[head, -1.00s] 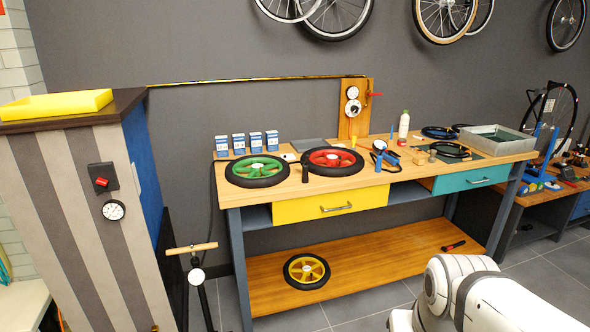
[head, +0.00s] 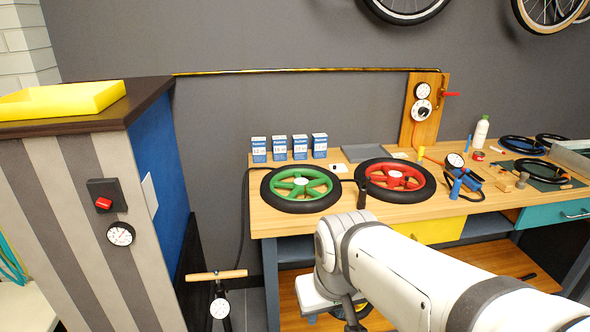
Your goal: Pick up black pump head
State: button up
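The black pump head (head: 361,195) stands upright on the bench top between the green wheel (head: 300,188) and the red wheel (head: 396,177). A black hose runs behind the green wheel towards it, and another stretch hangs down at the bench's left end. The floor pump (head: 219,303) with its wooden handle stands on the floor at the lower left. My white arm reaches in from the lower right, its bend in front of the bench's front edge, below the pump head and apart from it. My gripper's fingers do not show.
Four-sided blue-white boxes (head: 259,150) and a grey tray (head: 369,153) stand behind the wheels. A blue gauge tool (head: 462,183) lies right of the red wheel. A striped cabinet (head: 85,200) with a yellow tray (head: 62,100) stands left. The bench's front left strip is clear.

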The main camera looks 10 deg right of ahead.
aim_at(363, 192)
jog(key=z, duration=0.4)
jog(key=i, duration=1.1)
jog(key=z, duration=0.85)
jog(key=k, duration=0.85)
jog(key=z, duration=0.15)
jog(key=i, duration=0.9)
jog(key=u, duration=0.05)
